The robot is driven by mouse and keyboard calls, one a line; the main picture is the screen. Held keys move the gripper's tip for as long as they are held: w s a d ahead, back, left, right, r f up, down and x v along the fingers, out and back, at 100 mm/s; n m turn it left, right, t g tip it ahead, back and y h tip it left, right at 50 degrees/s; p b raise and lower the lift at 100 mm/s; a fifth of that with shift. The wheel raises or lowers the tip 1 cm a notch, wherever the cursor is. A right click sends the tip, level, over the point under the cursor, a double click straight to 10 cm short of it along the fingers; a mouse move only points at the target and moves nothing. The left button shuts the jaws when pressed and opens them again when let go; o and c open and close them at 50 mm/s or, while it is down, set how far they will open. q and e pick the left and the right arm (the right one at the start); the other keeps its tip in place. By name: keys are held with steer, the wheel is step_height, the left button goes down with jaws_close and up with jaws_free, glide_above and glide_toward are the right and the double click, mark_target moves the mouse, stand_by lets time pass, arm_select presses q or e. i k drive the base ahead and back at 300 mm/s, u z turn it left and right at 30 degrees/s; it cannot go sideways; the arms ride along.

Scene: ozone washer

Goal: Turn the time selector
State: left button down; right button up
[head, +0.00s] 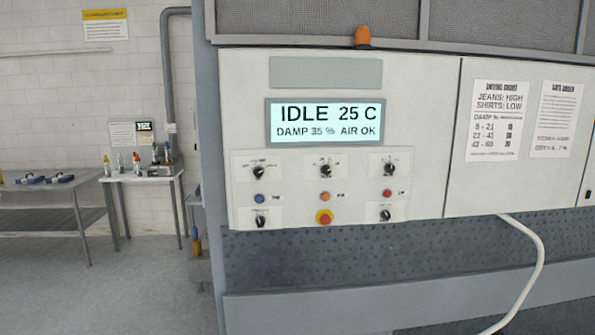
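The control panel (420,130) of the washer faces me, with a lit display (324,121) reading IDLE 25 C, DAMP 35 %, AIR OK. Black selector knobs sit below it: an upper left knob (258,172), an upper middle knob (326,170), an upper right knob (389,168), a lower left knob (260,222) and a lower right knob (385,215). Their labels are too small to read, so I cannot tell which is the time selector. Neither of my grippers is in view.
Among the knobs are a blue button (259,198), an orange button (325,196), a red button (388,194) and a red button on yellow (324,217). A white hose (541,262) hangs at right. Tables (140,178) stand far left.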

mark_target(325, 169)
steer(key=u, duration=0.3)
steer(key=i, duration=1.05)
steer(key=z, duration=0.15)
